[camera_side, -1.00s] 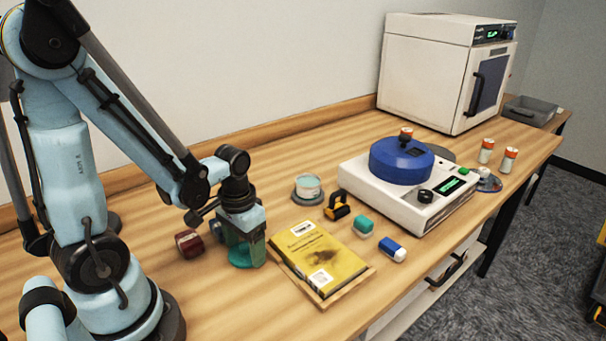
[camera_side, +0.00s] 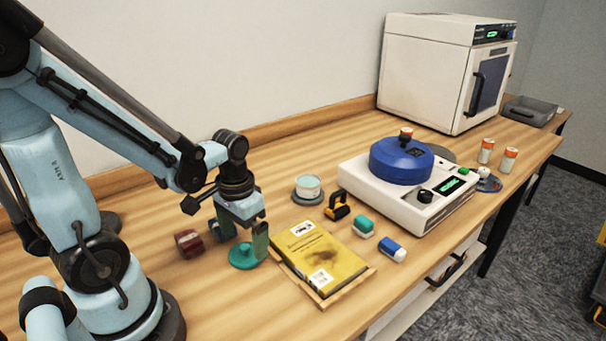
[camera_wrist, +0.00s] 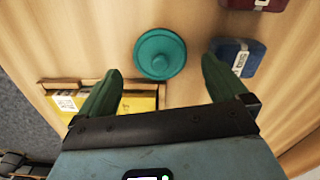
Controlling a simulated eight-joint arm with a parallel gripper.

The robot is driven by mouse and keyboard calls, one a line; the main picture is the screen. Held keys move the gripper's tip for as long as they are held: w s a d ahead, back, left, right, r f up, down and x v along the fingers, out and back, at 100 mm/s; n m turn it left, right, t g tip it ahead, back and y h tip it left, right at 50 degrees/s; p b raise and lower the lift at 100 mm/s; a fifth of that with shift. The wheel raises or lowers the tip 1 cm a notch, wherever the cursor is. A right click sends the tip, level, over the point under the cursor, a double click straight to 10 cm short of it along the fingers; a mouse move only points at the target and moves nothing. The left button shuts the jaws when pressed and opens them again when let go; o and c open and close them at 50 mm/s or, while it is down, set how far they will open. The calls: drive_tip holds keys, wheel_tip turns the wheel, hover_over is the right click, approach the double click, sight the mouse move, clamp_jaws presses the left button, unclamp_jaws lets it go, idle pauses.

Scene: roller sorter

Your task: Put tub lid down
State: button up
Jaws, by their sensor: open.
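The tub lid (camera_side: 246,256) is a round teal disc with a small knob, lying on the table left of the yellow book. It also shows in the wrist view (camera_wrist: 160,54), knob up and flat. My gripper (camera_side: 243,238) is open and empty just above the lid. In the wrist view its green fingertips (camera_wrist: 163,72) are spread wide, with the lid beyond them and not touching either one. A white tub (camera_side: 308,186) with pale teal contents stands open on a grey round base farther back.
The yellow book (camera_side: 318,256) lies on a wooden tray right of the lid. A dark red block (camera_side: 189,243) and a blue block (camera_wrist: 238,57) sit close by on the other side. A white machine with a blue drum (camera_side: 400,160) stands farther right. The front left table is clear.

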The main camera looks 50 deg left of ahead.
sight(244, 247)
wheel_tip(244, 247, up, 9)
drive_tip(key=w+d+r+m+t, duration=0.1)
drive_tip(key=w+d+m+t, duration=0.1)
drive_tip(key=w+d+t, duration=0.3)
drive_tip(key=shift+d+r+t, duration=0.3)
drive_tip(key=shift+d+t, duration=0.2)
drive_tip(key=shift+t, duration=0.6)
